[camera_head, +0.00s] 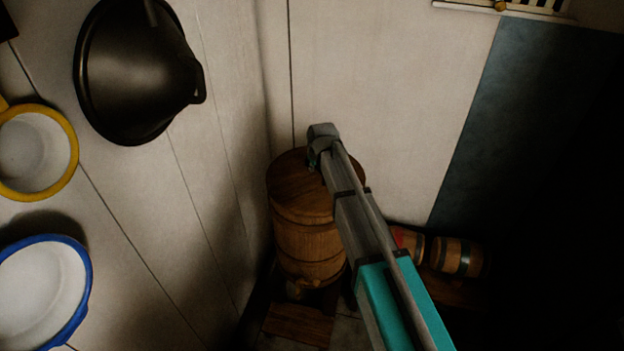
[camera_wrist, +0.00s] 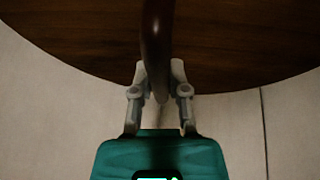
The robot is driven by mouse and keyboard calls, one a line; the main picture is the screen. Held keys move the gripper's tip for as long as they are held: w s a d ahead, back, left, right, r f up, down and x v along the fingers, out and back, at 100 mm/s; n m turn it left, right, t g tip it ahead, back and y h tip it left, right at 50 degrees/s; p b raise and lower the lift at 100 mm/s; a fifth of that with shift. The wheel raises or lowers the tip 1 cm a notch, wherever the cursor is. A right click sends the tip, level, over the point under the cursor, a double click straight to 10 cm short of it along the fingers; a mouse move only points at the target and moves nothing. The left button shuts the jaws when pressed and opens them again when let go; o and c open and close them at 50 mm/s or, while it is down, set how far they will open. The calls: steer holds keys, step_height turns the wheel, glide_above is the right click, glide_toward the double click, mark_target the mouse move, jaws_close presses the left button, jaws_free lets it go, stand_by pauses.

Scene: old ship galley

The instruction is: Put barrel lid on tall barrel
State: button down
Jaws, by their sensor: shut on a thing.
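The tall barrel (camera_head: 305,243) is brown wood and stands upright in the corner in the head view. The round wooden barrel lid (camera_head: 295,190) covers its top in that view; whether it is seated or just above the rim cannot be told. In the wrist view the lid (camera_wrist: 80,40) is a dark disc with a curved handle (camera_wrist: 157,35) across its middle. My gripper (camera_wrist: 159,82) is shut on this handle. In the head view my arm's end is over the barrel's upper right, and the fingers are hard to make out.
Small banded kegs (camera_head: 455,256) lie right of the barrel, partly behind my arm. A black pan (camera_head: 135,70), a yellow-rimmed bowl (camera_head: 35,150) and a blue-rimmed bowl (camera_head: 40,295) hang on the left wall. Walls stand close behind and left of the barrel. The right side is dark.

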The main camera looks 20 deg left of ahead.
steer(key=w+a+f+b, duration=0.1)
steer(key=f, duration=0.1)
steer(key=w+f+b, duration=0.1)
steer(key=w+b, duration=0.1)
steer(key=w+a+f+b, duration=0.1)
steer(key=w+f+b, duration=0.1)
steer(key=shift+a+f, duration=0.3)
steer(key=shift+f, duration=0.05)
steer(key=shift+w+a+f+b, duration=0.25)
steer(key=shift+w+f+b, duration=0.15)
steer(key=shift+f+b, duration=1.6)
steer(key=shift+b, duration=0.05)
steer(key=c, duration=0.6)
jaws_free()
steer(key=shift+s, duration=0.1)
steer(key=shift+c, duration=0.2)
steer(key=shift+r, duration=0.1)
steer(key=p+v, duration=1.1)
steer(key=v, duration=0.1)
